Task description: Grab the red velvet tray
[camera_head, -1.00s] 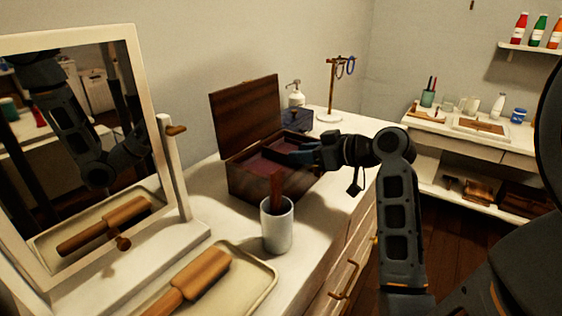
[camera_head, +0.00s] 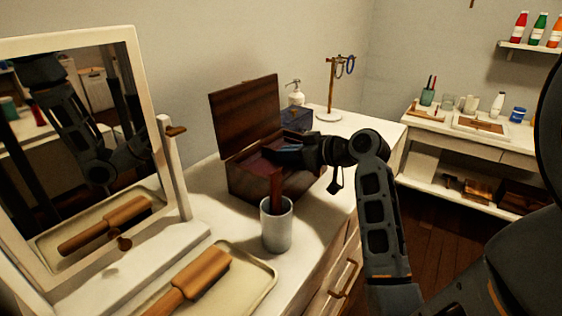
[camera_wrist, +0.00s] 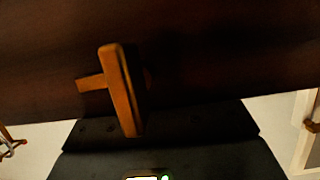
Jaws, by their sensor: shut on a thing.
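The red velvet tray (camera_head: 259,167) shows as a dark red area inside the open wooden box (camera_head: 245,186) on the white dresser. My gripper (camera_head: 278,154) reaches into the box from the right and is shut on the tray; the arm hides part of the tray and the grip itself is hard to see. In the wrist view my dark fingers (camera_wrist: 158,128) lie along the bottom, before the brown wooden lid (camera_wrist: 220,55) and its lighter wooden clasp (camera_wrist: 121,90). The tray cannot be made out there.
The raised lid stands at the box's back. A white cup (camera_head: 277,228) with a brown handle in it stands close in front. A mirror (camera_head: 95,140) and a tray with a brush (camera_head: 200,275) are at left.

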